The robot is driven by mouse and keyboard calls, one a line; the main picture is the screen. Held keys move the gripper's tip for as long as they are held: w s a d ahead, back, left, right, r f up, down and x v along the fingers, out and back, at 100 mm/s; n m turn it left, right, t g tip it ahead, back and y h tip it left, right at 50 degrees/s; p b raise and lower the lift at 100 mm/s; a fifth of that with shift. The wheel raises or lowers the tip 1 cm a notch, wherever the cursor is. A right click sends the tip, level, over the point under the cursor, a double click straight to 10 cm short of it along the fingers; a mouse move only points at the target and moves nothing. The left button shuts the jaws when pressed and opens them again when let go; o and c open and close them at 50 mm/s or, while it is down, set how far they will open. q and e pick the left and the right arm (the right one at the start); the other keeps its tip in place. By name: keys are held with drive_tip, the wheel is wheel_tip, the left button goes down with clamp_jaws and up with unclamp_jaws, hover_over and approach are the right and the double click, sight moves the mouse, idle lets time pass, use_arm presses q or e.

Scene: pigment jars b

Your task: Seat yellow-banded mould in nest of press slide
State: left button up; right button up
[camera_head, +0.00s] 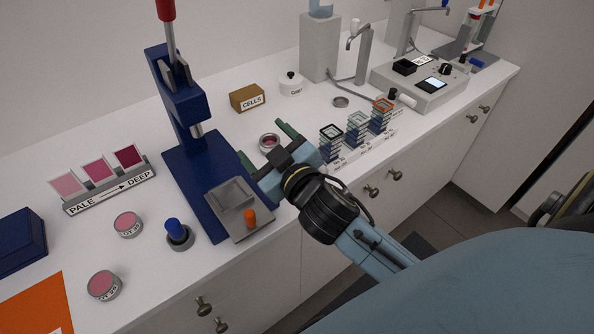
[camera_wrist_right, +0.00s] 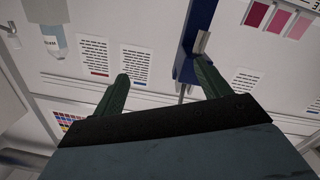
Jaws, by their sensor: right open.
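The dark blue press (camera_head: 180,95) stands left of centre with a red-topped lever. Its grey slide (camera_head: 228,197) is drawn to the front of the base, with an orange knob (camera_head: 250,217); I cannot make out the nest clearly. A small grey round dish with pink inside (camera_head: 269,141) sits right of the press; no yellow band shows on it. My right gripper (camera_head: 266,146) is open, its green fingers appearing on either side of that dish in the head view. In the right wrist view the open gripper (camera_wrist_right: 160,85) has nothing between its fingers. My left gripper is out of view.
Two labelled pink jars (camera_head: 127,224) (camera_head: 103,285) and a blue-handled piece (camera_head: 178,232) stand left of the slide. Small racks (camera_head: 357,130) stand close right of my right gripper. A CELLS box (camera_head: 247,97) and white pot (camera_head: 291,84) stand behind.

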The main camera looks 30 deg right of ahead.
drive_tip(key=a+r+n+g+y, duration=0.6)
drive_tip(key=a+r+n+y, duration=0.5)
drive_tip(key=a+n+y, duration=0.65)
drive_tip(key=d+f+n+g+h, duration=0.5)
drive_tip(key=f+n+g+h, duration=0.1)
drive_tip(key=f+n+g, duration=0.45)
drive_tip(key=w+d+f+m+h, duration=0.1)
drive_tip(key=w+d+h, duration=0.1)
drive_tip(key=d+h, duration=0.65)
drive_tip(key=w+d+f+m+h, duration=0.1)
drive_tip(key=d+f+m+h, duration=0.15)
drive_tip(key=d, duration=1.05)
drive_tip(key=shift+n+g+h, duration=0.45)
wheel_tip(320, 180, down, 12)
drive_tip(key=shift+w+r, duration=0.1)
drive_tip(key=shift+r, duration=0.1)
drive_tip(key=c, duration=1.2)
